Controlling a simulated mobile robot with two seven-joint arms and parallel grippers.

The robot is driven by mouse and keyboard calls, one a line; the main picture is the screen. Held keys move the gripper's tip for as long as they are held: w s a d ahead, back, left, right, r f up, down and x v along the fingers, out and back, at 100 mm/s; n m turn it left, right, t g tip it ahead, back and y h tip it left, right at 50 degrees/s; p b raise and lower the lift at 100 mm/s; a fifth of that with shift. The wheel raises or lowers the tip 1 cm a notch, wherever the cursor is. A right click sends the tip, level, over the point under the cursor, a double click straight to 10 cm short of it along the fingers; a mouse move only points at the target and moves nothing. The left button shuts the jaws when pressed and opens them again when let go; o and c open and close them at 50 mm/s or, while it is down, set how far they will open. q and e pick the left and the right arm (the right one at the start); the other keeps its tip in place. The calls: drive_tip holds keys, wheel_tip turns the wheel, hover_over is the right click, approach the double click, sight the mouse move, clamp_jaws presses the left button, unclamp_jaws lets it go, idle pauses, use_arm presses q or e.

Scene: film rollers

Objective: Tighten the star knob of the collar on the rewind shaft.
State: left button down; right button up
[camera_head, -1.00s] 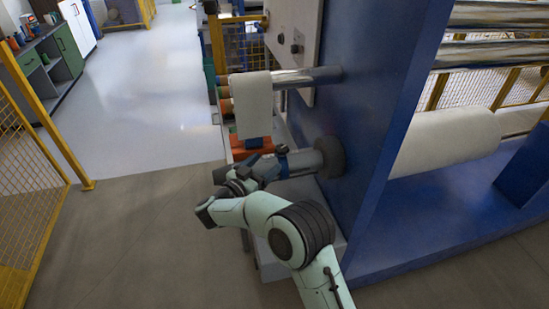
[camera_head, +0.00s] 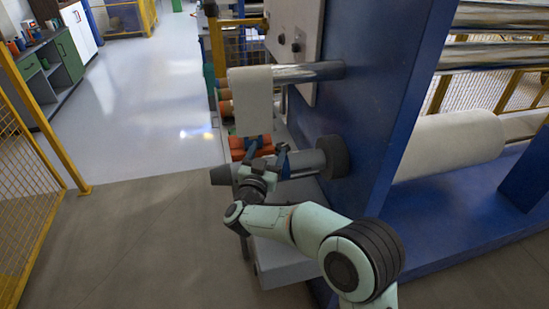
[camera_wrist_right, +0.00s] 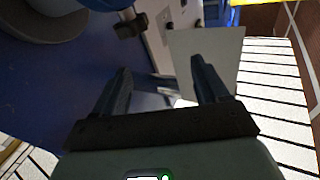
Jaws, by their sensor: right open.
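The rewind shaft (camera_head: 304,162) is a grey cylinder sticking out to the left from a dark round flange (camera_head: 333,157) on the blue machine frame. My left gripper is not in view.
A white sheet (camera_head: 251,100) hangs from an upper metal roller (camera_head: 308,72) above the gripper. Dark knobs sit on a pale panel (camera_head: 307,30); a dark knob (camera_wrist_right: 130,25) also shows in the right wrist view. The floor (camera_head: 140,225) to the left is clear.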

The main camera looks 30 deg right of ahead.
sight(281, 143)
drive_tip(key=s+d+f+n+t+y+b, duration=0.3)
drive_tip(key=s+d+n+y+b, duration=0.2)
drive_tip(key=s+n+y, duration=0.3)
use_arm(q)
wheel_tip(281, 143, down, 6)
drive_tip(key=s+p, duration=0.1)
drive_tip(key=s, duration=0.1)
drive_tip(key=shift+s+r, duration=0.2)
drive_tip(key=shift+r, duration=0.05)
use_arm(e)
drive_tip(key=shift+m+y, duration=0.5)
drive_tip(key=x, duration=1.4)
drive_tip(key=shift+w+a, duration=0.2)
drive_tip(key=shift+w, duration=0.05)
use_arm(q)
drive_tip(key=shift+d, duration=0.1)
use_arm(e)
drive_tip(key=c, duration=1)
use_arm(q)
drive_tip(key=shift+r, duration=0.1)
use_arm(e)
drive_tip(key=shift+o, duration=0.2)
drive_tip(key=shift+r, duration=0.1)
